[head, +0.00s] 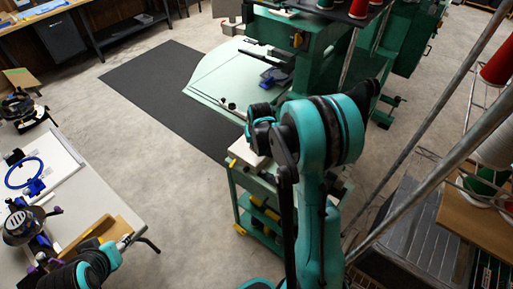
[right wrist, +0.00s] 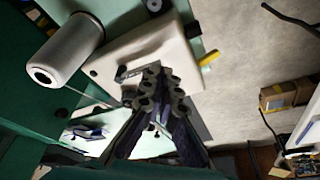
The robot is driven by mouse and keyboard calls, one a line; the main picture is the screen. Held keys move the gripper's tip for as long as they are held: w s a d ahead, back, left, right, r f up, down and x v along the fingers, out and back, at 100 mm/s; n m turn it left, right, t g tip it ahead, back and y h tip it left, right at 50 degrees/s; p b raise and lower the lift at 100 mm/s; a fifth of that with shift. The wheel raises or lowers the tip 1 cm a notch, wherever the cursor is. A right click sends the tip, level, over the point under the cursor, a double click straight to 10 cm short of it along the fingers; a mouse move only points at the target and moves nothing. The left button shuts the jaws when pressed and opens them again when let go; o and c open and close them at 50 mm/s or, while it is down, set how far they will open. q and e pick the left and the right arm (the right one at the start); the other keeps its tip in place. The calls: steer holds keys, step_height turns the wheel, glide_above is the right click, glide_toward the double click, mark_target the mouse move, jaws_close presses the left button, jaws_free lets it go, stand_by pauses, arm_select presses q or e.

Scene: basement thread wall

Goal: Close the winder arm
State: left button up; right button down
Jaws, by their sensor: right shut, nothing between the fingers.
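In the right wrist view a cream housing (right wrist: 165,50) carries a small metal plate or lever (right wrist: 128,72). I cannot tell for sure which part is the winder arm or how far open it stands. My right gripper (right wrist: 155,78) is shut and empty, its dark fingertips close to the housing beside the metal plate. I cannot tell whether they touch. In the head view the cream housing (head: 245,152) shows in part beside my right arm, which hides the right fingertips. My left gripper is not clearly in view.
A pale cylinder (right wrist: 65,60) lies beside the housing in the right wrist view. In the head view a green trolley (head: 262,222) stands below, green machinery (head: 320,40) behind, and metal poles (head: 430,125) at right. A white table (head: 85,195) stands left; floor between is clear.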

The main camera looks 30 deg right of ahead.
steer(key=shift+w+a+m, duration=0.15)
steer(key=shift+w+m, duration=0.1)
steer(key=shift+m, duration=0.05)
steer(key=shift+w+a+b, duration=0.25)
steer(key=shift+w+b, duration=0.1)
steer(key=shift+w, duration=0.4)
steer(key=shift+s+d, duration=0.55)
steer(key=shift+s, duration=0.05)
steer(key=shift+a, duration=0.1)
